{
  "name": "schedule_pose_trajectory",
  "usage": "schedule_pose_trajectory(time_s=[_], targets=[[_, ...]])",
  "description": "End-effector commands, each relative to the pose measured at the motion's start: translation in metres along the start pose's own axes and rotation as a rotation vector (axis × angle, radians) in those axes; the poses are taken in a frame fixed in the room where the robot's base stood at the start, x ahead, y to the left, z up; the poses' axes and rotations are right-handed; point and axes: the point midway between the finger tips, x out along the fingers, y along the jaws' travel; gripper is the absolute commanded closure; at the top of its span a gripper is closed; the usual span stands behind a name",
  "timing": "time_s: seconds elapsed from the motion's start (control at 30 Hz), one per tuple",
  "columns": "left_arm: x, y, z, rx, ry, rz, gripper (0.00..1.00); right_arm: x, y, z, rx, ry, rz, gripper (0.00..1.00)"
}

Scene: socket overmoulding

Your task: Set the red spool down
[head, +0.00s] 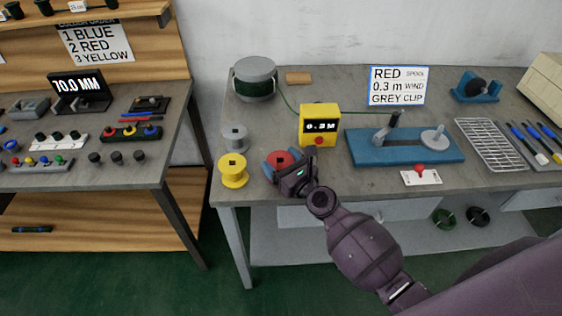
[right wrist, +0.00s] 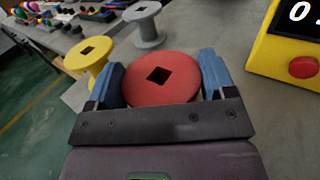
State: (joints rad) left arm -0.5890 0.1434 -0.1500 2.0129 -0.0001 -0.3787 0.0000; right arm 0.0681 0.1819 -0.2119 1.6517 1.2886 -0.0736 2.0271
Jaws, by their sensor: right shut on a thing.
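The red spool (head: 281,159) is at the front left of the grey workbench (head: 370,186), just right of the yellow spool (head: 232,171). In the right wrist view the red spool (right wrist: 158,77) shows its round top flange with a square hole, between two blue finger pads. My right gripper (head: 284,164) is shut on it; the gripper also shows in the right wrist view (right wrist: 160,82). The spool's underside is hidden, so I cannot tell whether it touches the bench. My left gripper is not in view.
A grey spool (head: 234,137) stands behind the yellow one. A yellow meter box (head: 319,125) reading 0.3 M is close on the right. A blue winding fixture (head: 404,146) stands farther right. A white card (head: 420,175) lies near the front edge. Bare bench lies around the spool.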

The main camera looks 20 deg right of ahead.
Motion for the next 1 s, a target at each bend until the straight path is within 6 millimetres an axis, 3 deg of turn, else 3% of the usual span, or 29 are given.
schedule_pose_trajectory(time_s=[0.13,0.17,0.3,0.67,1.0], targets=[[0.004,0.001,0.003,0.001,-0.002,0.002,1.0,0.0,0.0,-0.006,0.002,0.001,0.0,0.47],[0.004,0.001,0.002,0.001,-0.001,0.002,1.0,0.0,0.0,-0.005,0.002,0.001,0.0,0.2],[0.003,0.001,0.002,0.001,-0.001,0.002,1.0,0.0,0.0,-0.004,0.001,0.0,0.0,0.0],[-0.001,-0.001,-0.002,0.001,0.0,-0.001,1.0,0.0,0.0,0.003,-0.001,-0.001,0.0,0.0],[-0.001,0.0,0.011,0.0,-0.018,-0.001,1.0,-0.06,0.0,-0.003,0.0,0.005,-0.001,0.0]])
